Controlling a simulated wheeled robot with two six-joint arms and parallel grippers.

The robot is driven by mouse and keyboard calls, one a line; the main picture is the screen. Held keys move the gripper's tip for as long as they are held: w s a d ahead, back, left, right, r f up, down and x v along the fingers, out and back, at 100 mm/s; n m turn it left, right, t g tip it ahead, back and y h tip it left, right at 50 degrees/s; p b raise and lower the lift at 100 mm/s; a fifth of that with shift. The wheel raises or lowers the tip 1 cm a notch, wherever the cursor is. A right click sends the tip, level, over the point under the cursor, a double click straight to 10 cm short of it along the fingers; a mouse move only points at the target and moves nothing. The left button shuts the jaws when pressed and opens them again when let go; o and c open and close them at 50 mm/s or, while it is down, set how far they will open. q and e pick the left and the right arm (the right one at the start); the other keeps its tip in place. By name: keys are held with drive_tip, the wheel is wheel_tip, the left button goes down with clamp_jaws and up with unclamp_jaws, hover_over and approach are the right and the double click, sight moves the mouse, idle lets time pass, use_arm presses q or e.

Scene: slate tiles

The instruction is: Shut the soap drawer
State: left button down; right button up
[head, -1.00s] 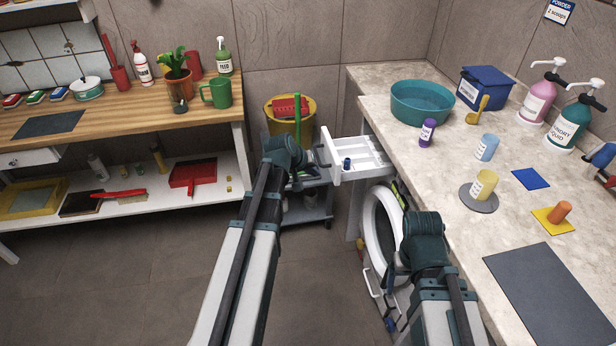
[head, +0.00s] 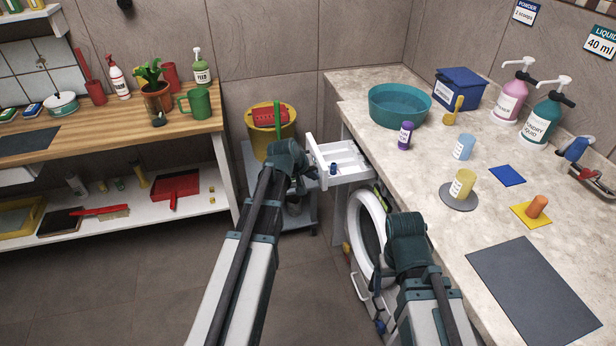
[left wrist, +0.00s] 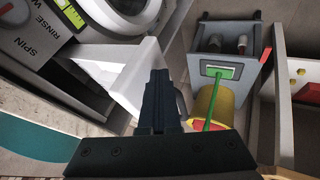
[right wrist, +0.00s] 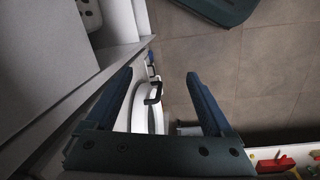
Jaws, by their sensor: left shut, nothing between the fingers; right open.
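The white soap drawer (head: 347,166) stands pulled out under the counter's left end, with a small blue thing in it. It also shows in the left wrist view (left wrist: 112,72). My left gripper (left wrist: 158,78) is shut and empty, close to the drawer's front; I cannot tell whether it touches. In the head view its fingers are mostly hidden by the wrist. My right gripper (right wrist: 158,85) is open and empty, low by the washer's front. The washer's round white door (head: 367,235) is beneath the drawer.
The stone counter (head: 420,165) on the right holds a teal bowl (head: 400,108), a purple bottle (head: 405,136), cups and pump bottles. A grey cart with a yellow bucket (head: 268,135) stands behind my left gripper. The wooden bench (head: 95,125) is at the left. The floor between is clear.

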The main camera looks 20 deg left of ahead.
use_arm(q)
approach(357, 179)
drive_tip(key=w+f, duration=0.1)
drive_tip(key=w, duration=0.1)
drive_tip(key=w+d+f, duration=0.1)
drive_tip(key=w, duration=0.1)
drive_tip(key=w+d+f, duration=0.1)
drive_tip(key=w, duration=0.1)
drive_tip(key=shift+w+f, duration=0.25)
drive_tip(key=shift+w, duration=0.05)
drive_tip(key=shift+s+a, duration=0.1)
drive_tip(key=shift+a, duration=0.05)
